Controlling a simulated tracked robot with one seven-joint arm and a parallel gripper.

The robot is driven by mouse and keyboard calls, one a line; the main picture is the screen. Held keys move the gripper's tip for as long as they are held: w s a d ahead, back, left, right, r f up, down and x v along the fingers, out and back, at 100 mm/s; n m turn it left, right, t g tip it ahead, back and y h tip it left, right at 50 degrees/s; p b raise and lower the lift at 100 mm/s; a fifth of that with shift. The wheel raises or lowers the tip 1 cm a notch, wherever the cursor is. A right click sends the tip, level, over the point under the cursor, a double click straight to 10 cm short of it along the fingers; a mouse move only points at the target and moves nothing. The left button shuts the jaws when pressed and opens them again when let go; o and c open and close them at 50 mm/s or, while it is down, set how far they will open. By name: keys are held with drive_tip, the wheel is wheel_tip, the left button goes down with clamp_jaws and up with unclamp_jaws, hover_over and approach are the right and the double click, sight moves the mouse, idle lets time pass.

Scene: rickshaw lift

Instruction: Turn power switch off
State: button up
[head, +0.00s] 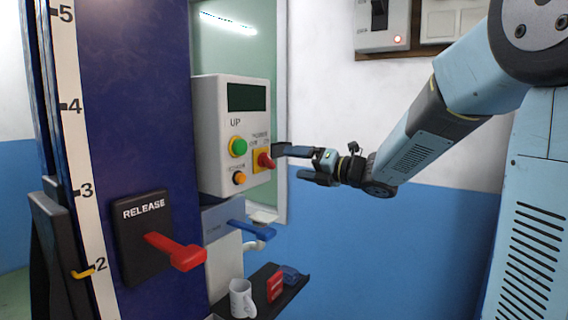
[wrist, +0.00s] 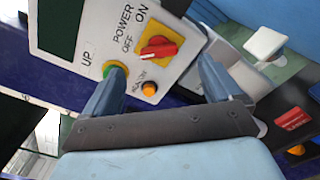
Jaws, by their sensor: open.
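The power switch is a red knob on a yellow plate (head: 265,161) on the right part of the white control box's front (head: 212,145). In the wrist view the red knob (wrist: 158,50) shows clearly, with OFF and ON printed beside it. I cannot tell for sure which label the knob points to. My gripper (head: 291,164) is open and empty, just right of the box and near the knob. In the wrist view the knob appears between and slightly beyond the fingertips (wrist: 162,70). I see no clear contact with it.
A green button (head: 238,147) and an orange button (head: 239,178) sit left of the switch. Below are a red release lever (head: 180,252), a blue lever (head: 252,230) and a shelf with a white mug (head: 241,298). A wall switch box (head: 382,35) hangs behind.

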drive_tip(key=v, duration=0.4)
drive_tip(key=shift+s+d, duration=0.2)
drive_tip(key=shift+d, duration=0.05)
drive_tip(key=s+d+m+t+h, duration=0.25)
drive_tip(key=d+m+h, duration=0.45)
drive_tip(key=m, duration=0.5)
drive_tip(key=s+d+m+t+h, duration=0.1)
drive_tip(key=s+d+m+h, duration=0.3)
drive_tip(key=d+m+h, duration=0.55)
drive_tip(key=s+a+f+m+g, duration=0.2)
drive_tip(key=s+f+m+g, duration=0.1)
drive_tip(key=s+m, duration=0.2)
drive_tip(key=s+a+f+m+g+y, duration=0.1)
drive_tip(key=s+a+f+m+g, duration=0.1)
drive_tip(key=s, duration=0.6)
drive_tip(key=s+a+f+m+g+y, duration=0.1)
drive_tip(key=s+a+f+m+g, duration=0.2)
drive_tip(key=s+m, duration=0.4)
wheel_tip(320, 180, down, 2)
drive_tip(key=shift+f+m+g, duration=0.15)
drive_tip(key=shift+m+g, duration=0.3)
drive_tip(key=shift+m, duration=0.1)
drive_tip(key=shift+s+d, duration=0.1)
